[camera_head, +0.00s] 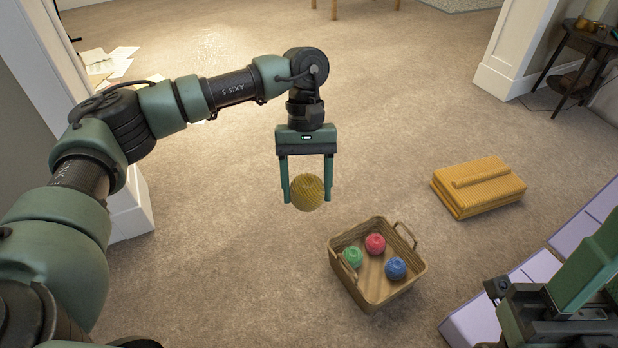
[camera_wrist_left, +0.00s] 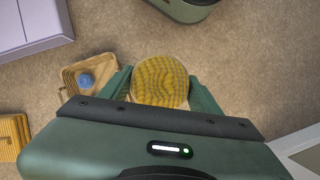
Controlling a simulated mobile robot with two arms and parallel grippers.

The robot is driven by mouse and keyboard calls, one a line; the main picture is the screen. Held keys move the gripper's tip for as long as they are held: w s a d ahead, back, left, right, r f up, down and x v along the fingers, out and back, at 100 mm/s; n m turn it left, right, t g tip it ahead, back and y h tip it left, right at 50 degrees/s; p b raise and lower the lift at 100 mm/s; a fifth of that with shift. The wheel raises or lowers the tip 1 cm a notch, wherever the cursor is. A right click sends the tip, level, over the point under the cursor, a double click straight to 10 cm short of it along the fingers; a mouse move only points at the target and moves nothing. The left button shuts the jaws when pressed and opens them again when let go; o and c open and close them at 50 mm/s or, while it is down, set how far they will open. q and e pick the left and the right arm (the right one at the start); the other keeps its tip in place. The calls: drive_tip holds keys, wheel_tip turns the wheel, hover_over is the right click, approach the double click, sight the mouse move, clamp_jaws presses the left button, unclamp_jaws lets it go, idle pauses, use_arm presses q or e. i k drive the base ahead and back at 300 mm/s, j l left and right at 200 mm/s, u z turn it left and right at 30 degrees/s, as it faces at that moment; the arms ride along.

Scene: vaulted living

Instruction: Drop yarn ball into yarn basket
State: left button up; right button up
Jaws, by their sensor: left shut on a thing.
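A yellow yarn ball (camera_head: 308,192) is held between the fingers of my left gripper (camera_head: 308,190), above the carpet. The ball also shows in the left wrist view (camera_wrist_left: 160,81), between the green fingers. The wooden yarn basket (camera_head: 372,294) stands on the floor to the right of and below the held ball in the head view. Red (camera_head: 375,243), green (camera_head: 352,257) and blue (camera_head: 396,268) yarn balls lie inside it. In the left wrist view the basket (camera_wrist_left: 72,77) is partly hidden by the gripper. My right arm shows at the lower right; its fingertips are not clearly visible.
A folded yellow-orange blanket or mat (camera_head: 479,187) lies on the carpet right of the basket. Pale lilac blocks (camera_head: 545,265) line the right edge. A small dark side table (camera_head: 585,50) stands far right. Papers (camera_head: 108,62) lie at the upper left. The carpet around the basket is mostly clear.

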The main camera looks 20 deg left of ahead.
sight(373, 268)
drive_tip(key=k+j+z, duration=0.1)
drive_tip(key=z, duration=0.3)
drive_tip(key=k+j+z, duration=0.1)
drive_tip(key=z, duration=0.3)
drive_tip(key=k+j+z, duration=0.1)
drive_tip(key=z, duration=0.3)
drive_tip(key=j, duration=0.1)
